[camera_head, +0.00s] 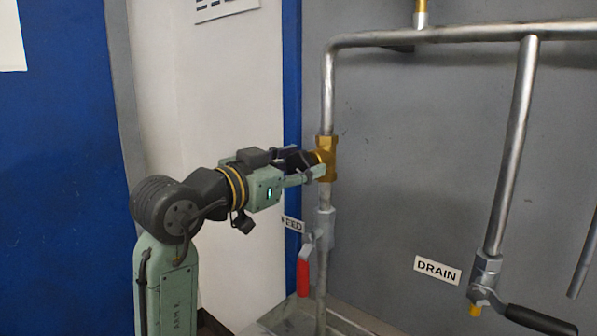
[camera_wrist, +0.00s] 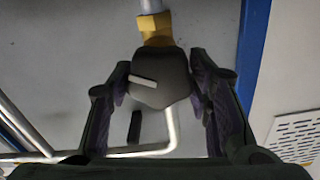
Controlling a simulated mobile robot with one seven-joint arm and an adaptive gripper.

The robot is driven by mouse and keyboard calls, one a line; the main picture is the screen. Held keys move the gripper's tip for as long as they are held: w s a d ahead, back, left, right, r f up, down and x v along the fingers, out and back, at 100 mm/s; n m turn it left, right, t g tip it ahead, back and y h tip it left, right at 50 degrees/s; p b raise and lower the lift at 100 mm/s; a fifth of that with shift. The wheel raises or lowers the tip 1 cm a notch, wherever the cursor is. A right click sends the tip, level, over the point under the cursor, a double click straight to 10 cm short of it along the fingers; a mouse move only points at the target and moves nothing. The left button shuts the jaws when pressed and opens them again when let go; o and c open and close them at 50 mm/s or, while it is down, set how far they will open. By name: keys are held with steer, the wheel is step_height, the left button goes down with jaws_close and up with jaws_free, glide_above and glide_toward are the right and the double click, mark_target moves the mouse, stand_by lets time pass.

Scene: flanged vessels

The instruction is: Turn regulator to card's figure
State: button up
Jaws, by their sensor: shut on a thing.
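The regulator has a brass body (camera_head: 327,160) on the vertical pipe, and the wrist view shows its brass neck (camera_wrist: 155,28). Its dark, rounded knob (camera_wrist: 160,85) faces the wrist camera, with a pale bar marking slanted slightly down to the right. My gripper (camera_wrist: 158,82) has one finger on each side of the knob and is shut on it. In the head view my gripper (camera_head: 318,166) reaches the brass body from the left, and its fingers hide the knob. No figure on a card is readable. A white sheet (camera_head: 10,38) is cut off at the left edge.
Below the regulator is a valve with a red handle (camera_head: 303,278) and a partly hidden label (camera_head: 293,224). A DRAIN label (camera_head: 437,270) and a black-handled valve (camera_head: 538,320) are at right. Steel pipes (camera_head: 450,35) run across the grey wall. A slotted white plate (camera_wrist: 297,135) is at right.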

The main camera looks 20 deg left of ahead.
steer(key=shift+m, duration=0.3)
steer(key=o, duration=1.1)
steer(key=shift+o, duration=0.2)
steer(key=shift+s, duration=0.15)
steer(key=v, duration=1.1)
steer(key=shift+s, duration=0.4)
steer(key=shift+a, duration=0.15)
